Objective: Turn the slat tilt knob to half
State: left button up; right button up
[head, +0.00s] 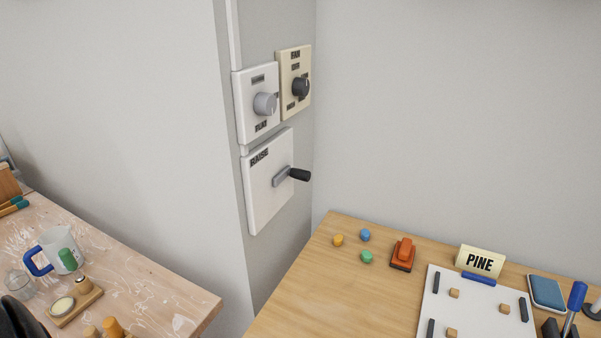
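A round grey knob (265,104) sits on a white wall plate (243,118) on the side of the pillar. It appears to be the slat tilt knob. The plate has small dark labels above, below and to the right of the knob. The lower one seems to read FLAT, and the others are too small to read or partly hidden. I cannot make out the knob's pointer, so its setting is unclear. Neither of my grippers can be made out in the head view, and nothing touches the knob.
A cream FAN plate with a black knob (300,87) is close on the right. Below is a RAISE plate (262,205) with a crank handle (298,174) sticking out. A wooden table (300,300) stands below right, a cluttered workbench (160,285) below left. The air before the plates is clear.

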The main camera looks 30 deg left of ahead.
aim_at(265, 104)
jog(key=u, duration=1.3)
